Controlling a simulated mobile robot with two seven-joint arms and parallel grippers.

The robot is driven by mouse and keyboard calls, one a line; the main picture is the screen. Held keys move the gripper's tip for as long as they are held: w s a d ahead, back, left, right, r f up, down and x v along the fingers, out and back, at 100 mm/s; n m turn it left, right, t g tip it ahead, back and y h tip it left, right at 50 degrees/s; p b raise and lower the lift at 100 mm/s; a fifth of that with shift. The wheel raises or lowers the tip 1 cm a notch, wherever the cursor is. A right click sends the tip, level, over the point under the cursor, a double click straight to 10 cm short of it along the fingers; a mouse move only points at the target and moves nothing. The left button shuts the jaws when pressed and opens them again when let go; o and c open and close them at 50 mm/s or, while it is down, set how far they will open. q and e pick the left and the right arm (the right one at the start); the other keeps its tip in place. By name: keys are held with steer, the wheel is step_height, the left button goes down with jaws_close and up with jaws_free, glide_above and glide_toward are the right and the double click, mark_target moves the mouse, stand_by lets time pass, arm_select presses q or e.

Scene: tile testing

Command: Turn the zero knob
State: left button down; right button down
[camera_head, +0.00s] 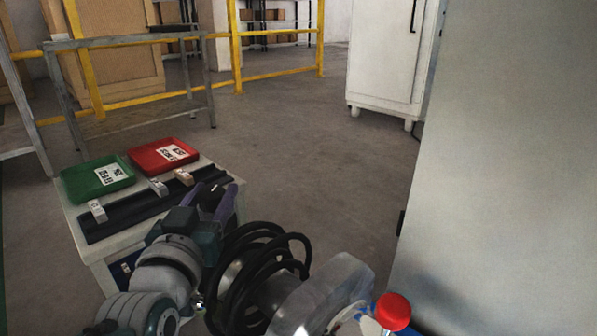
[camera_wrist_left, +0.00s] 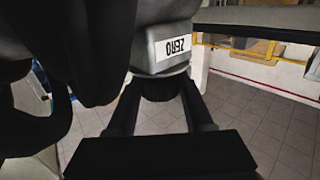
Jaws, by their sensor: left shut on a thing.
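In the left wrist view, a grey housing (camera_wrist_left: 165,40) carries a white ZERO label (camera_wrist_left: 173,46), which appears upside down. A dark round zero knob (camera_wrist_left: 160,86) sticks out below the label. My left gripper (camera_wrist_left: 162,92) has one finger on each side of this knob and is shut on it. In the head view, my left gripper (camera_head: 212,197) is at the right end of the black bar (camera_head: 130,211) on the small table. The arm and fingers hide the knob there. My right gripper is not in view.
A green tray (camera_head: 75,188) and a red tray (camera_head: 146,164) lie on the small table (camera_head: 68,222) behind the bar. Small light blocks sit along the bar. A large grey panel (camera_head: 500,170) fills the right side. Open floor (camera_head: 300,130) lies beyond the table, before yellow railings (camera_head: 236,50).

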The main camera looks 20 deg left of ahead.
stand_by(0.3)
arm_select(q)
steer(key=shift+c, duration=1.4)
jaws_free()
steer(key=shift+s, duration=0.2)
steer(key=p+v, duration=0.4)
steer(key=v, duration=0.4)
steer(key=shift+s+d+r+p, duration=0.1)
steer(key=shift+s+d+p, duration=0.05)
steer(key=shift+s+p, duration=0.2)
steer(key=shift+s+d, duration=0.15)
steer(key=shift+s, duration=0.25)
